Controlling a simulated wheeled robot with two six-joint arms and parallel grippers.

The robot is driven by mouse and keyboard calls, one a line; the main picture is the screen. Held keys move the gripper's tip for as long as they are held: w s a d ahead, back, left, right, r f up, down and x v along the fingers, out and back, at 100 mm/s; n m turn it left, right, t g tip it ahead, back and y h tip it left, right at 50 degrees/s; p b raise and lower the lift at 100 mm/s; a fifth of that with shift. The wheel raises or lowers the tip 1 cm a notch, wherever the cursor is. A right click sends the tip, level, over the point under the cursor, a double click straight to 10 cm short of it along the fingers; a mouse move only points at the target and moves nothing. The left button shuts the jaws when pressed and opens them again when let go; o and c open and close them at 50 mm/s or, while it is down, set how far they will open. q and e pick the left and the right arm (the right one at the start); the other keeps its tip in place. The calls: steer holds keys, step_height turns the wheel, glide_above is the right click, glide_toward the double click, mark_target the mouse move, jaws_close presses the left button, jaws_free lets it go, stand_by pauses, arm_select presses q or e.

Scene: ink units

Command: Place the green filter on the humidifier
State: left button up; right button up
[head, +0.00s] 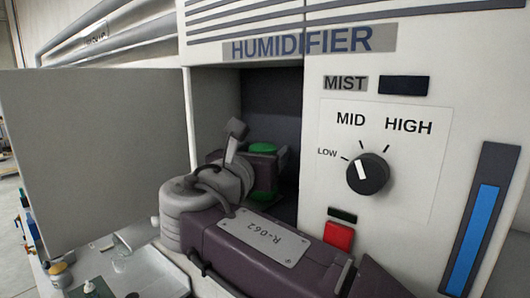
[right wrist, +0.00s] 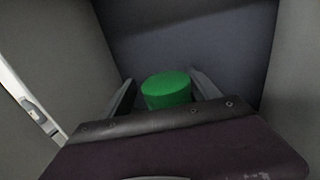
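The green filter (head: 263,148) is upright inside the humidifier's open compartment (head: 271,105). Its top shows above my right gripper (head: 262,168) and its lower end shows below it. In the right wrist view the filter (right wrist: 167,88) stands between the two fingers, which close around its sides, so the right gripper looks shut on it. The gripper body hides the filter's middle in the head view. I cannot tell whether the filter's underside touches the compartment floor. The humidifier (head: 440,60) is white. My left gripper is not in view.
The grey compartment door (head: 90,160) stands open on the left. Compartment walls stand close on both sides of the right gripper. A knob (head: 367,173) and red button (head: 338,236) are on the front panel. Small bottles (head: 60,274) and a tray (head: 145,272) are at lower left.

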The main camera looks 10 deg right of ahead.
steer(key=shift+s+a+r, duration=0.15)
steer(key=shift+s+a, duration=0.2)
steer(key=shift+a, duration=0.25)
steer(key=shift+s+d, duration=0.1)
steer(key=shift+d, duration=0.15)
steer(key=shift+s+f+b, duration=0.3)
steer(key=shift+b, duration=0.15)
arm_select(q)
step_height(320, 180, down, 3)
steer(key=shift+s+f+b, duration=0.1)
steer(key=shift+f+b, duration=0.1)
steer(key=shift+b, duration=1.05)
arm_select(e)
steer(key=v, duration=1)
steer(key=shift+s+r, duration=0.15)
steer(key=shift+s, duration=0.05)
steer(key=shift+a, duration=0.1)
